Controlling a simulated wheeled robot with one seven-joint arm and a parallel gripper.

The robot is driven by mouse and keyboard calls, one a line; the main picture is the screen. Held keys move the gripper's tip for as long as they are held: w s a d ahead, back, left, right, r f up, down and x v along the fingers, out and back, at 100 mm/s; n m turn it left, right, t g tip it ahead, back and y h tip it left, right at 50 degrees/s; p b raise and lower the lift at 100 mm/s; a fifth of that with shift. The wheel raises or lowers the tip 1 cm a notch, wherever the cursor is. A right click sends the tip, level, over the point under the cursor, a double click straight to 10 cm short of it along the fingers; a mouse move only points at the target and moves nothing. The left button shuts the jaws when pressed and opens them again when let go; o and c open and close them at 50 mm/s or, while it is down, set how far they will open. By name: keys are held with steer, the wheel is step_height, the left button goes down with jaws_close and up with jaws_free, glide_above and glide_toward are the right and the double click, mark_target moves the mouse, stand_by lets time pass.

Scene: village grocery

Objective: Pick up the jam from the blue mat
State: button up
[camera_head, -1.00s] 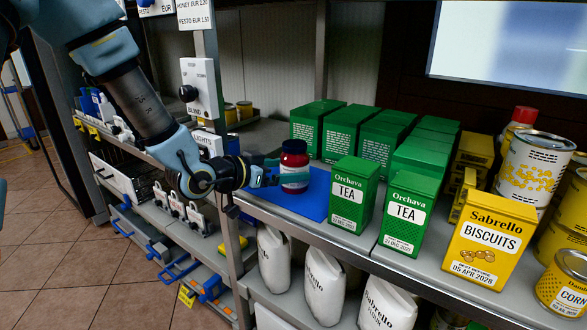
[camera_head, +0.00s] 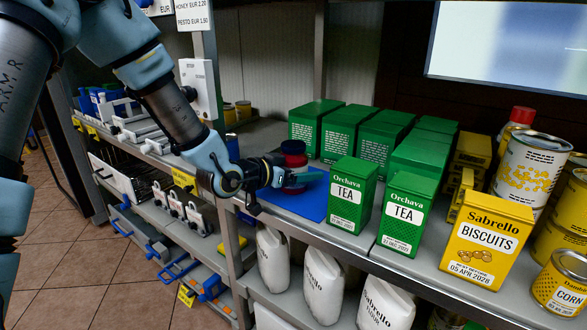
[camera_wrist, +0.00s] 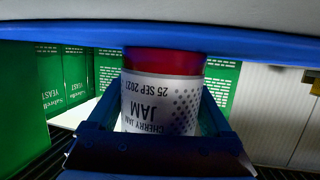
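The jam jar (camera_head: 294,161) stands upright on the blue mat (camera_head: 306,205) on the shelf. The mat's edge (camera_wrist: 160,38) runs across the top there. My gripper (camera_head: 300,178) is at the jar, low over the mat. Its blue fingers (camera_wrist: 160,120) lie on either side of the jar, with a narrow strip of inner finger surface visible beside it. They look open; contact is unclear.
Green tea tins (camera_head: 353,195) stand close to the right of the mat, and more green boxes (camera_head: 314,125) stand behind it. A yellow biscuit tin (camera_head: 487,240) is farther right. A grey post (camera_head: 233,255) stands below and left of my gripper.

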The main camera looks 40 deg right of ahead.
jaws_close()
stand_by(0.4)
